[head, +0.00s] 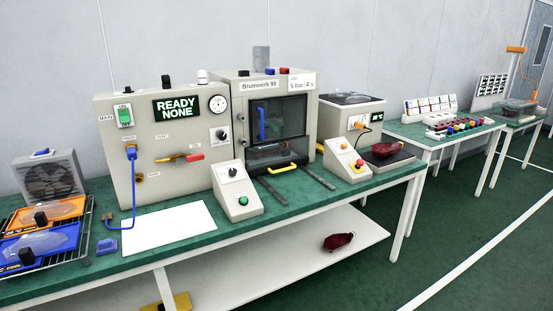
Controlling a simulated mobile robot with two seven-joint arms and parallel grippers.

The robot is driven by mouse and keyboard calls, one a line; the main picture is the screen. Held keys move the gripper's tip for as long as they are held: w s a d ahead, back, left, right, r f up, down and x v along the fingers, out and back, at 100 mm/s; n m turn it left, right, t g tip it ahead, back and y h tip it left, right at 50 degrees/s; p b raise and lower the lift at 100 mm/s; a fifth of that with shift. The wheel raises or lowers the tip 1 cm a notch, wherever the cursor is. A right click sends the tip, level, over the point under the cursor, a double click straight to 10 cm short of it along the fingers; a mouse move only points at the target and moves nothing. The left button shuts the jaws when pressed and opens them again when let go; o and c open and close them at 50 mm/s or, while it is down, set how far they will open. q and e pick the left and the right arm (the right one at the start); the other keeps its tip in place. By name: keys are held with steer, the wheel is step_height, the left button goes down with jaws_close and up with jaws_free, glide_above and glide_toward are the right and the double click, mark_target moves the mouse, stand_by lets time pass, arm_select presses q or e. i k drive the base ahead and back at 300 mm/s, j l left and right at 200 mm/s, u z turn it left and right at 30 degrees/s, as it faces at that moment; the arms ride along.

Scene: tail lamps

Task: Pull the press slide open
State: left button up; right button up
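The press (230,110) is a beige cabinet labelled "Brumwerk 90" in the middle of the green bench. Its dark window door (290,118) has a blue vertical handle (261,123). Below the door is a dark slot with a yellow handle (283,168) at its front, which looks like the slide's handle. Two dark rails (315,176) run forward from it over the bench top. The slide appears pushed in under the door; its inside is hidden. Neither of my grippers is in view.
Sloped control boxes (237,191) and (346,159) flank the rails. A white sheet (168,226) lies front left. A rack (40,262) with orange and blue trays stands far left. A red lamp part (385,149) lies right, another (338,241) on the lower shelf. The floor (470,240) is clear.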

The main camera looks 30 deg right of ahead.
mark_target(276, 167)
steer(key=i+l, duration=0.2)
steer(key=l, duration=0.15)
steer(key=i+l+u, duration=0.1)
steer(key=l, duration=0.2)
steer(key=i+l+u, duration=0.1)
steer(key=i+l, duration=0.3)
steer(key=l, duration=0.3)
steer(key=i+l+u, duration=0.1)
steer(key=l, duration=0.25)
steer(key=i+l, duration=0.2)
steer(key=l, duration=0.15)
steer(key=u, duration=0.05)
